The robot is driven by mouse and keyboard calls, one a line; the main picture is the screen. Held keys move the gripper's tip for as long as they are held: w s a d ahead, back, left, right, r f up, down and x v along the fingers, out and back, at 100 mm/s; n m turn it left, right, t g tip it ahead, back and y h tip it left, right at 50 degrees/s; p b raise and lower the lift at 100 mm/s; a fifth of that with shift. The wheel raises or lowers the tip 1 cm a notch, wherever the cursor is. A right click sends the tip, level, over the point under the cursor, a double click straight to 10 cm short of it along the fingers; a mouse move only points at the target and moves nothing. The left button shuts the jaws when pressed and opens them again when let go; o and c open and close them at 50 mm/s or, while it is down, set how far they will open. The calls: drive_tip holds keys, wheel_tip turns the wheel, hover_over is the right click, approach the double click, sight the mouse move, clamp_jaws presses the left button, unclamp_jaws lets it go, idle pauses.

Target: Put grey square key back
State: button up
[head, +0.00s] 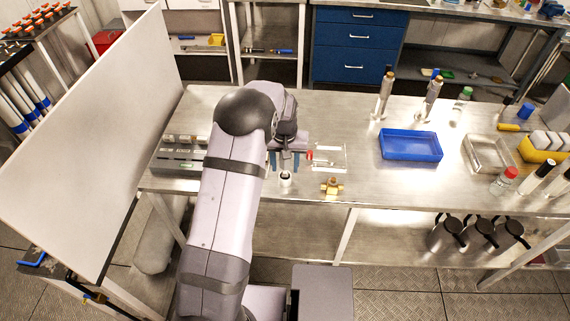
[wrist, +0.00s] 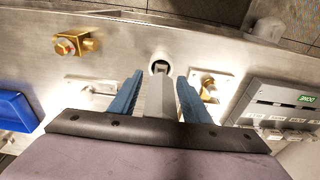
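My gripper (wrist: 160,86) has blue fingers on both sides of the grey square key (wrist: 160,100) and appears shut on it. In the wrist view the key points toward a white round holder (wrist: 161,60) with a dark opening. The holder also shows in the head view (head: 285,179), standing on the bench just below my gripper (head: 284,163). The key's tip looks in line with the opening; whether it is inside is hard to tell.
A brass fitting (head: 332,187) stands right of the holder near the front edge. A blue tray (head: 410,146) lies further right. A grey device with a green display (wrist: 290,97) is beside the fingers in the wrist view. A white panel (head: 95,140) stands at the left.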

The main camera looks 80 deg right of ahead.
drive_tip(key=r+b, duration=0.1)
drive_tip(key=r, duration=0.3)
drive_tip(key=a+r+b, duration=0.1)
drive_tip(key=r, duration=0.3)
drive_tip(key=r+b, duration=0.1)
drive_tip(key=r, duration=0.3)
drive_tip(key=shift+a+r, duration=0.15)
drive_tip(key=shift+a, duration=0.1)
